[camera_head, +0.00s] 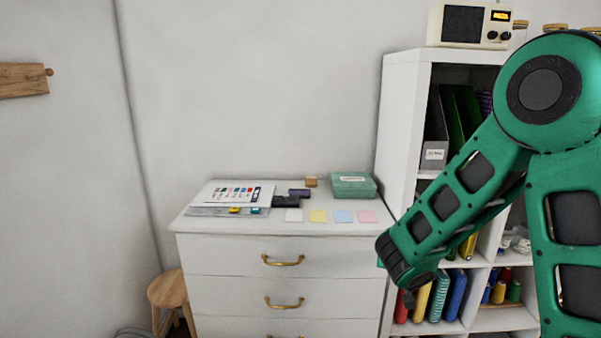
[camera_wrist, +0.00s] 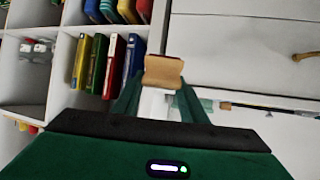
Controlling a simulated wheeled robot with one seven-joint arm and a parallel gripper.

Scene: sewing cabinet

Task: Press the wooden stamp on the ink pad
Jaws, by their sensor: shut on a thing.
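My gripper (camera_wrist: 160,88) is shut on the wooden stamp (camera_wrist: 162,73), a small tan block with a dark red end, in the wrist view. It holds the stamp in front of the cabinet and shelf, clear of any surface. In the head view my gripper's fingers and the held stamp cannot be made out. The ink pad (camera_head: 286,202) appears as a dark, flat item on the white cabinet top (camera_head: 235,227), with a dark purple piece (camera_head: 299,193) just behind it. My gripper is apart from the pad, lower and to its right.
A small wooden block (camera_head: 311,181) and a green box (camera_head: 353,186) stand at the back of the top. White (camera_head: 293,215), yellow (camera_head: 317,216), blue (camera_head: 343,216) and pink (camera_head: 367,216) papers line the front. Printed sheets (camera_head: 232,193) lie left. A white shelf (camera_head: 397,130) rises right.

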